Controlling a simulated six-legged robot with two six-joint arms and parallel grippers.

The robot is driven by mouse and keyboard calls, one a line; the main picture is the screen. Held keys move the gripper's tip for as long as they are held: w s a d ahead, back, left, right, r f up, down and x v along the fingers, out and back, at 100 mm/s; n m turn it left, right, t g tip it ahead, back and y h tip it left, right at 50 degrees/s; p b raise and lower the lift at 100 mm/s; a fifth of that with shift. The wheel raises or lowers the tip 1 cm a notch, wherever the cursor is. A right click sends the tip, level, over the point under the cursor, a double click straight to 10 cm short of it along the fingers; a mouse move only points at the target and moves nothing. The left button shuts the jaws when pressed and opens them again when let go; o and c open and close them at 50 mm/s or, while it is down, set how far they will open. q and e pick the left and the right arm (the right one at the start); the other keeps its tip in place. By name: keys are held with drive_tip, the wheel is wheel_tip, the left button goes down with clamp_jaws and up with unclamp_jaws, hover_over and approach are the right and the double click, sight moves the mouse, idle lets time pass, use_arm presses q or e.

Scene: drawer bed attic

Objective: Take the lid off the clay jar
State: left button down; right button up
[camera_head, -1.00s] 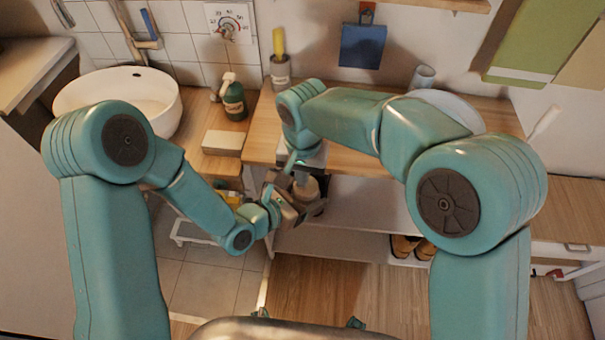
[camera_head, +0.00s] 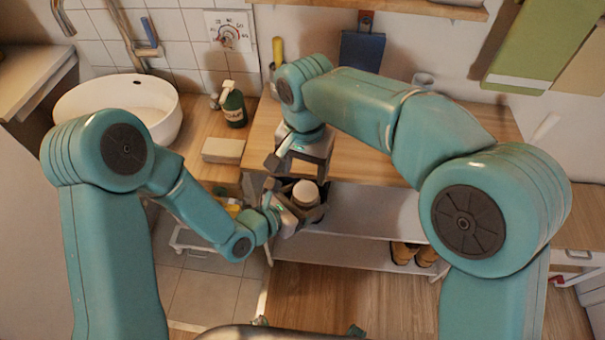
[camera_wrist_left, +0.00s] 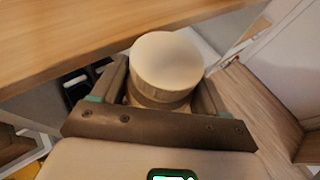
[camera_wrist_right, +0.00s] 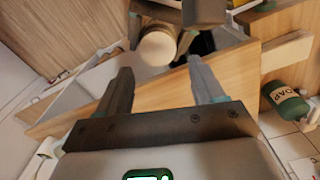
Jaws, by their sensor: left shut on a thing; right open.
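The clay jar (camera_wrist_left: 160,99) is held between the fingers of my left gripper (camera_head: 296,206), out in front of the bench edge. A pale, round, smooth-topped lid (camera_wrist_left: 167,60) covers its top; the lid also shows in the head view (camera_head: 306,193) and in the right wrist view (camera_wrist_right: 157,48). The jar's lower body is mostly hidden by the left fingers. My right gripper (camera_wrist_right: 155,80) is open and empty. Its fingers point toward the lid, with a visible gap between them and it.
A wooden bench (camera_head: 370,164) stands behind the grippers, with a lower shelf (camera_head: 352,253) holding yellowish shoes (camera_head: 412,255). A green soap bottle (camera_head: 233,105), a beige block (camera_head: 223,150) and a white basin (camera_head: 120,105) are at the left. The air in front of the bench is clear.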

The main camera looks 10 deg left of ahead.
sight(306, 191)
drive_tip(key=shift+d+r+m, duration=0.15)
drive_tip(key=shift+r+m, duration=0.35)
drive_tip(key=shift+r, duration=0.05)
drive_tip(key=shift+s+d, duration=0.1)
drive_tip(key=shift+s, duration=0.05)
drive_tip(key=shift+m, duration=0.3)
wheel_tip(306, 191, down, 8)
drive_tip(key=shift+r, duration=0.2)
drive_tip(key=c, duration=0.9)
